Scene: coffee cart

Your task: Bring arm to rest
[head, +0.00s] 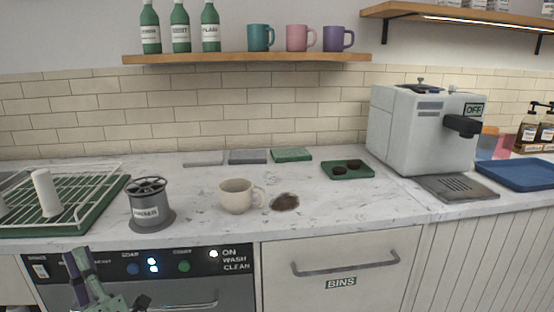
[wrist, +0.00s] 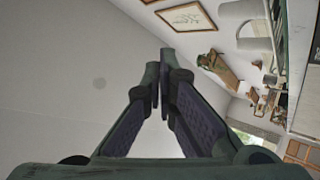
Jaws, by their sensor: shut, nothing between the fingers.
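My gripper (head: 80,264) shows at the lower left of the head view, in front of the dishwasher panel and below the counter's front edge. In the wrist view my gripper (wrist: 161,72) has its two fingers drawn together at the tips, with nothing held. The wrist view looks out at a grey-white surface and a tilted room, with no counter object near the fingers.
The counter (head: 330,215) holds a cream mug (head: 236,196) beside a brown spill (head: 285,202), a grey canister (head: 149,208), a drying rack (head: 75,205), a green tray (head: 347,173) and a coffee machine (head: 415,130). The bins drawer (head: 340,265) is closed.

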